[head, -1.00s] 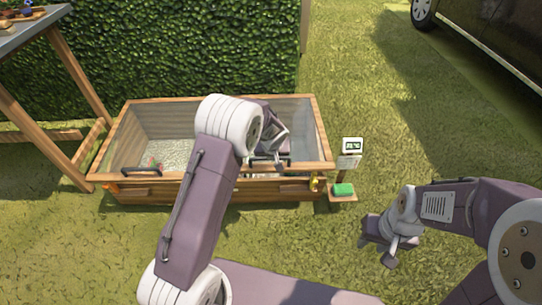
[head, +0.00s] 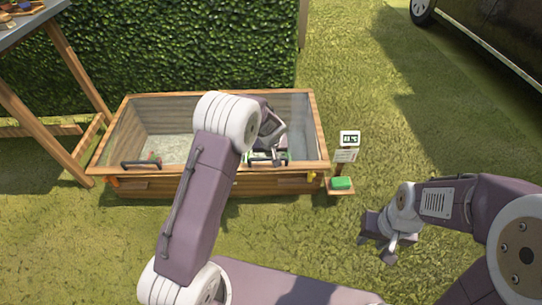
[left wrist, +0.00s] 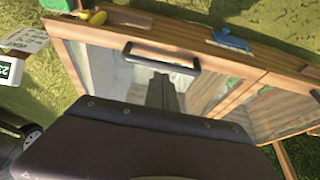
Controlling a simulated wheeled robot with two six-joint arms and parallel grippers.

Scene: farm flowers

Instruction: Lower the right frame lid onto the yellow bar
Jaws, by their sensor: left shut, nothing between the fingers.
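The wooden cold frame has two glazed lids. The right frame lid (head: 296,130) lies almost flat over the right part of the box. It also shows in the left wrist view (left wrist: 105,72). Its dark handle (left wrist: 160,60) is at the front edge. The yellow bar (head: 312,177) is at the front right corner, partly hidden under the lid rim; the left wrist view shows its end (left wrist: 95,17). I cannot tell whether they touch. My left gripper (head: 268,160) is shut and empty, over the lid beside the handle. My right gripper (head: 377,240) hangs over the grass, its jaws unclear.
A post with a display (head: 349,138) and a green block (head: 341,183) stands right of the frame. A wooden table (head: 30,22) is at left, a hedge (head: 200,40) behind. A blue object (left wrist: 231,40) is at the front edge.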

